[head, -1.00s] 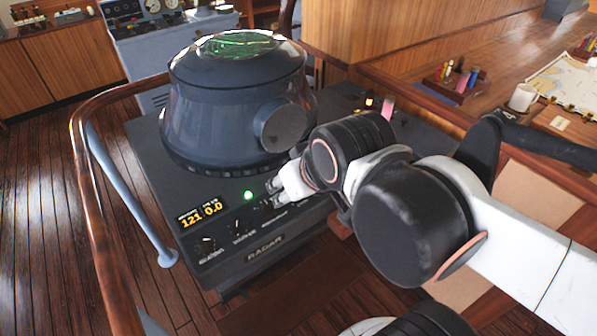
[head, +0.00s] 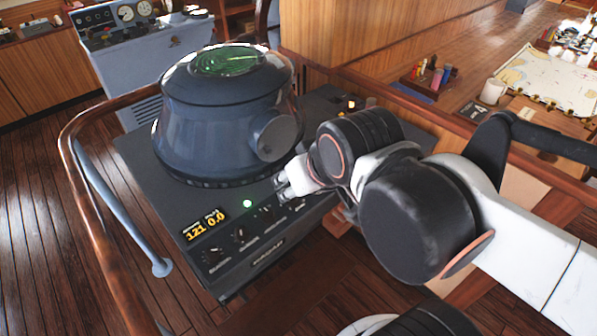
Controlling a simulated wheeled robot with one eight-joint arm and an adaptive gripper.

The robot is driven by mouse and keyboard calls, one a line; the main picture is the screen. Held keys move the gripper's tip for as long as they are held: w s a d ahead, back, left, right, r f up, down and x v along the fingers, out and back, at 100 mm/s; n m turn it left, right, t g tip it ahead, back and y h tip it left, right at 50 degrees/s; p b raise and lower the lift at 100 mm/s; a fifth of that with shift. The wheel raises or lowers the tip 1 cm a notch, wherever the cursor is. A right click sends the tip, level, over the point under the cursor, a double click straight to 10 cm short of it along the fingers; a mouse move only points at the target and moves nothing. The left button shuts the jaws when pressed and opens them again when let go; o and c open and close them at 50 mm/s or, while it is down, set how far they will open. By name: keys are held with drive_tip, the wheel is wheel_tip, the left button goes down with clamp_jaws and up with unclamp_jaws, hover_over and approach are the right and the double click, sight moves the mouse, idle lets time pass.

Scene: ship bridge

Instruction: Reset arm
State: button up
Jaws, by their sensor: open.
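My gripper (head: 281,187) is at the front right of the radar console (head: 165,190), just above its panel of knobs. Its small fingertips point left toward the console, and I see nothing held between them. Whether the fingers touch the console cannot be told. My arm comes in from the right and is bent, with its dark joints covering the console's right front corner. The radar's round dark housing (head: 220,120) with a green screen on top stands behind the gripper.
A wooden handrail (head: 68,150) on a blue post curves around the console's left side. A wooden chart table (head: 455,110) at the right holds a chart (head: 548,78), a white mug (head: 492,91) and a pen holder (head: 428,82). A grey instrument console (head: 150,50) stands behind.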

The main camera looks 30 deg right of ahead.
idle(0.4)
wheel_tip(320, 180, down, 5)
drive_tip(key=b, duration=0.5)
idle(1.6)
